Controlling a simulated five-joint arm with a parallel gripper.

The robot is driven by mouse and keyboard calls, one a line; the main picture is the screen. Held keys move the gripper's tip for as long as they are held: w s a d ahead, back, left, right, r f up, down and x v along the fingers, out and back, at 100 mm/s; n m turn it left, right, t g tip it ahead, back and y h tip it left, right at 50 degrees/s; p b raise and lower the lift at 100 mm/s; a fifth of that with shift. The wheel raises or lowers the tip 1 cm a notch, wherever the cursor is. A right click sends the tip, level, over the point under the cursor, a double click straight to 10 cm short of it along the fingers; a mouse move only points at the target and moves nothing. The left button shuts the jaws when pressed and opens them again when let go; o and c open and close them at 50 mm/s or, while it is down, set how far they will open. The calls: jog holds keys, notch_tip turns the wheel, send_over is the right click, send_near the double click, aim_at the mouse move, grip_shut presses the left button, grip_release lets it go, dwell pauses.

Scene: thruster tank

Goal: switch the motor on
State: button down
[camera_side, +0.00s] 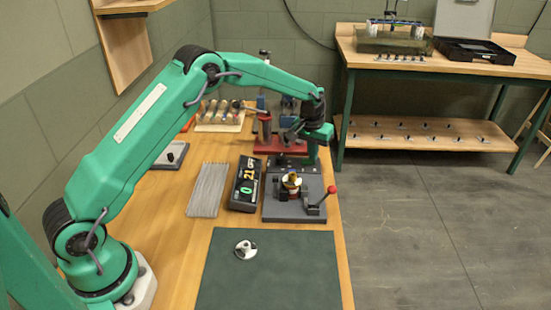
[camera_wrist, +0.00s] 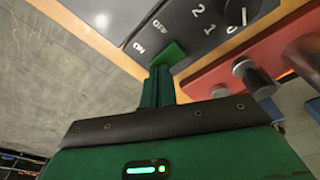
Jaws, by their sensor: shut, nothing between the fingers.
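My gripper (camera_wrist: 168,60) is shut and empty, with its green fingertips at a dark control panel (camera_wrist: 190,25) in the wrist view. The panel is marked ON, OFF, 1 and 2, and has a round dial (camera_wrist: 236,12). The fingertips sit close by the ON and OFF marks and cover what is there; I cannot tell if they touch a switch. In the side view the gripper (camera_side: 312,156) points down at the back right of the grey base (camera_side: 283,212). The brass-topped motor (camera_side: 292,181) stands on that base. A black display (camera_side: 246,185) beside it reads OFF in white.
A red-knobbed lever (camera_side: 330,191) stands at the base's right edge. A red vice (camera_side: 267,142) is behind the base. Grey rods (camera_side: 207,190) lie left of the display. A green mat (camera_side: 270,280) with a small round part (camera_side: 246,250) lies in front, mostly clear.

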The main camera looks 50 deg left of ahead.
jog(key=shift+f, duration=0.35)
jog(key=shift+r, duration=0.1)
dwell(0.3)
jog(key=shift+r, duration=3.45)
